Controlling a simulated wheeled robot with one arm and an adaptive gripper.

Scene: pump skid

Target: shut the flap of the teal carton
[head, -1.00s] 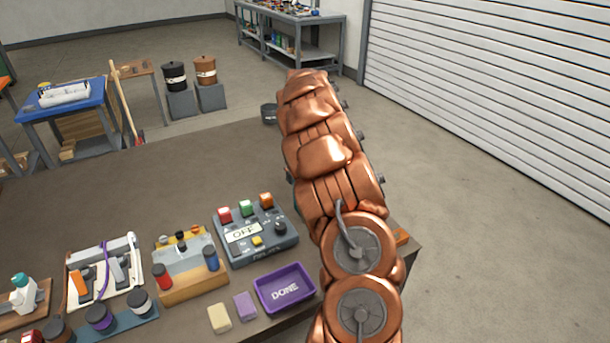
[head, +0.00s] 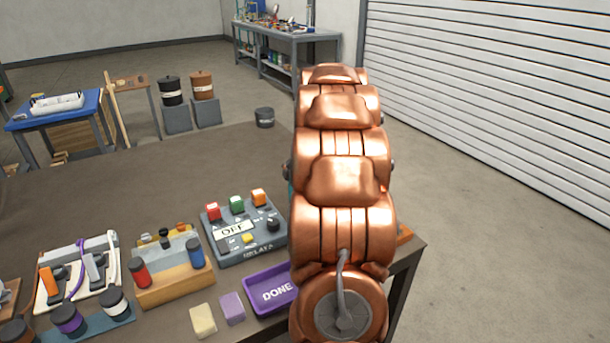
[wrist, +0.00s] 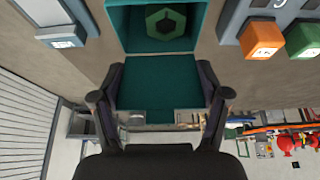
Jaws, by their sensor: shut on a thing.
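The teal carton (wrist: 198,22) shows at the top of the wrist view with its mouth open. A green hexagonal piece (wrist: 166,22) with a dark centre is inside it. The teal flap (wrist: 161,88) stretches from the mouth's edge towards my gripper, so the carton stands open. My gripper (wrist: 161,72) has one dark finger on each side of the flap and is shut on it. In the head view my copper arm hides nearly all of the carton and my gripper.
The relay panel (head: 243,231) with red, green and orange buttons stands left of my arm. A purple DONE tray (head: 270,290) is in front of it. The table's rear left is clear.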

